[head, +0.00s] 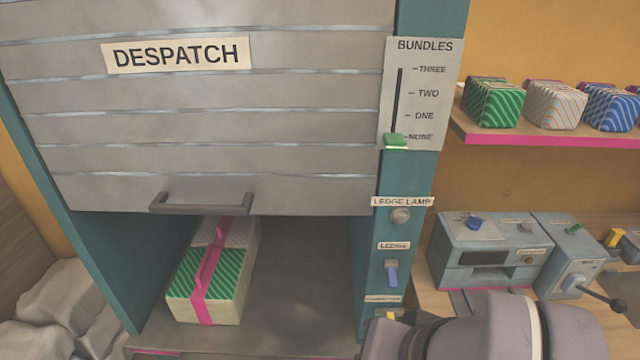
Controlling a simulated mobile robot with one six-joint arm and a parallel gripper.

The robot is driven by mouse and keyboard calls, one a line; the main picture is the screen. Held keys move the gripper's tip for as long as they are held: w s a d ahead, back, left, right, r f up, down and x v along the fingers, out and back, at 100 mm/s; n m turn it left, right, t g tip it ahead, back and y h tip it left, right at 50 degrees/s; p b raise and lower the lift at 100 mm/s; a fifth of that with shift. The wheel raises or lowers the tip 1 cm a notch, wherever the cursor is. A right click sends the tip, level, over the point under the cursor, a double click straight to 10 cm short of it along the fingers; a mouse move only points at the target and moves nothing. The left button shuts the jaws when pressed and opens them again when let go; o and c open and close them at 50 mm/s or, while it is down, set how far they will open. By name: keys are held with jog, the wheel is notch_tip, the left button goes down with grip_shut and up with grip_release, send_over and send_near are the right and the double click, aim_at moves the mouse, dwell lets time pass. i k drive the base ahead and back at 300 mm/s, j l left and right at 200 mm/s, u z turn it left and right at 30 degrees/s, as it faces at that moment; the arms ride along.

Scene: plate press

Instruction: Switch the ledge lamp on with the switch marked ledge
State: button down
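The switch marked LEDGE (391,274) is on the teal post at the right of the despatch cabinet. Its blue lever points down, below its label (394,245). Above it, the ledge lamp (400,215) is a round grey dome under a LEDGE LAMP label (402,201). The lamp looks dull and unlit. Part of my arm shows at the bottom right, in front of the lower bench. My gripper is not in view.
Below the switch is another label (383,298), too small to read, with a partly seen yellow part. Above, a BUNDLES slider (396,140) sits near NONE. The DESPATCH shutter (190,130) is partly raised over a wrapped bundle (205,290). Grey machines (490,245) stand at right.

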aim_at(391, 265)
jog(key=k+j+z, duration=0.15)
jog(key=k+j, duration=0.25)
jog(key=j, duration=0.2)
jog(key=k+j+z, duration=0.1)
jog(key=k+j, duration=0.35)
jog(key=j, duration=0.15)
